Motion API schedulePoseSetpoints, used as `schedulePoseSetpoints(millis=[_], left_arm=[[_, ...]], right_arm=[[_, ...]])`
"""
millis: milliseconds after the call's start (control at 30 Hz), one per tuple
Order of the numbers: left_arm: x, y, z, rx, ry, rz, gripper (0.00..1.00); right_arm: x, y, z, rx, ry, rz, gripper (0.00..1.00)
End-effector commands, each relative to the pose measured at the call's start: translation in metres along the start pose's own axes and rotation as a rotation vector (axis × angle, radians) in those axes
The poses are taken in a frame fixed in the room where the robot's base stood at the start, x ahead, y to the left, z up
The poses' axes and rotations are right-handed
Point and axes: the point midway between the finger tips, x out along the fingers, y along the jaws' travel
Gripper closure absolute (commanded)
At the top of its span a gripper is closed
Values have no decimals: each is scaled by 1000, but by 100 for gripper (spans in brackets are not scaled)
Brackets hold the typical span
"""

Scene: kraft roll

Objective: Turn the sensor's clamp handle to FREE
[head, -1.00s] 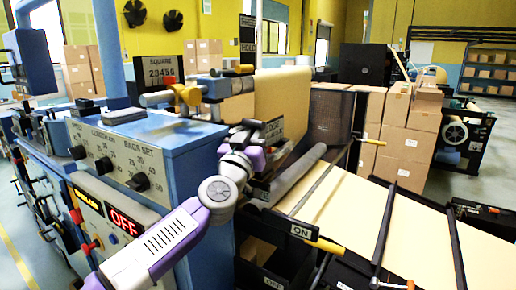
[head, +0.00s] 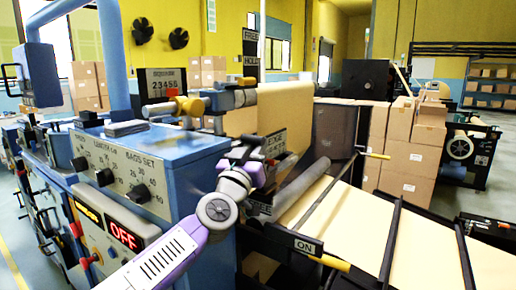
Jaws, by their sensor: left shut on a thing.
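My left gripper (head: 252,143) reaches in from the lower left on a purple and white arm. It is shut beside a dark board marked EDGE (head: 272,146), at the right end of the blue machine. What it holds appears to be the sensor's clamp handle, but the fingers hide nearly all of it, so its angle cannot be read. A sign with FREE (head: 250,35) above HOLD (head: 250,61) stands on a post behind. My right gripper is not in view.
The blue machine (head: 165,160) has dials and a lit OFF display (head: 124,236). A yellow-ended lever (head: 328,260) by an ON plate (head: 305,246) is close on the right. Brown paper (head: 345,220) runs under dark bars. The kraft roll (head: 285,110) is behind the gripper.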

Motion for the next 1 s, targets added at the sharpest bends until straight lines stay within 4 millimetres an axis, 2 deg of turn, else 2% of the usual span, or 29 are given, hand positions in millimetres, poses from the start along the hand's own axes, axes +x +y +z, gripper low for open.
schedulePoseSetpoints(millis=[33, 300, 333, 800, 867, 1000], left_arm=[[-2, -1, -7, 7, 13, -3, 100], [-2, -1, -7, 8, 13, -4, 100], [-2, -1, -7, 8, 13, -4, 82], [-2, -3, -9, 6, 16, -9, 10], [-1, -2, -8, 5, 14, -8, 1], [-1, -2, -5, 4, 9, -5, 0]], right_arm=[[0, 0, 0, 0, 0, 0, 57], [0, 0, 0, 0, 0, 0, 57], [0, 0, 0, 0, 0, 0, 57], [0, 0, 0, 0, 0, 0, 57], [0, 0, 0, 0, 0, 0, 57], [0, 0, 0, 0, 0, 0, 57]])
